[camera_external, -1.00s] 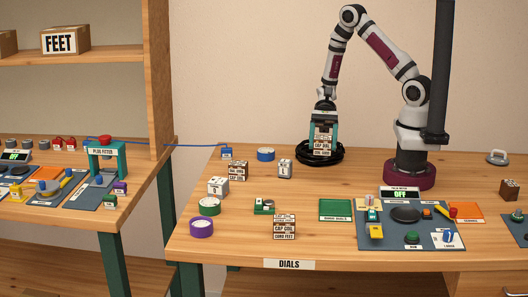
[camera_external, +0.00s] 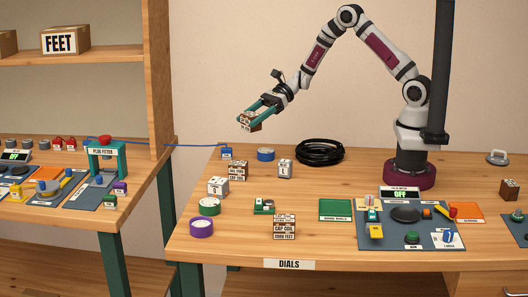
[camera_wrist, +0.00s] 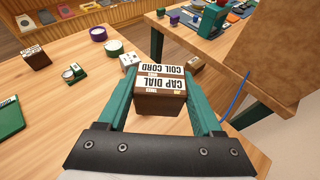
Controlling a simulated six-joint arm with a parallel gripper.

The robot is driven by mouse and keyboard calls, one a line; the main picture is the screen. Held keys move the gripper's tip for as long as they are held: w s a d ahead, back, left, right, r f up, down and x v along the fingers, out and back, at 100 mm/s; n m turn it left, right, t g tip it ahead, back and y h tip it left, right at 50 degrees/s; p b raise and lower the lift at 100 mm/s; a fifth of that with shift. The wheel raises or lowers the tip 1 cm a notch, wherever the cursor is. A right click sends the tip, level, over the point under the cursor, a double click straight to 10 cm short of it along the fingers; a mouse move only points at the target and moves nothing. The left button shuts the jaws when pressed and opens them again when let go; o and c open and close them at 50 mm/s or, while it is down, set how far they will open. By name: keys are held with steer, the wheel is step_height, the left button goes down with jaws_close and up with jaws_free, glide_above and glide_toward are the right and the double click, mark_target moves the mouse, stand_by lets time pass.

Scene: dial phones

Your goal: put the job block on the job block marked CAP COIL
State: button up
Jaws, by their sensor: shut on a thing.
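My gripper (camera_external: 252,113) is shut on a brown job block (camera_external: 248,123) with white label strips and holds it in the air above the back left of the bench. In the wrist view the held block (camera_wrist: 160,102) reads CAP DIAL and COIL CORD, between my two teal fingers (camera_wrist: 172,88). It looks tilted in the external view. The job block marked CAP COIL (camera_external: 284,228) stands on the bench near its front edge, with CORD FEET below on its face. It is apart from my gripper, lower and to the right.
Another labelled brown block (camera_external: 237,171) stands at the back left, near a white block (camera_external: 218,187). Green (camera_external: 209,207) and purple (camera_external: 201,227) rolls and a small green device (camera_external: 264,206) are near the CAP COIL block. A black cable coil (camera_external: 320,152) lies behind.

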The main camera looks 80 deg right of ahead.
glide_above(238, 163)
steer(key=f, duration=0.4)
steer(key=shift+s+d, duration=0.15)
steer(key=shift+d, duration=0.15)
steer(key=shift+a+f, duration=0.15)
steer(key=shift+f, duration=0.95)
steer(key=shift+a+f, duration=0.1)
steer(key=shift+f, duration=0.95)
steer(key=shift+f, duration=0.1)
steer(key=o, duration=1.4)
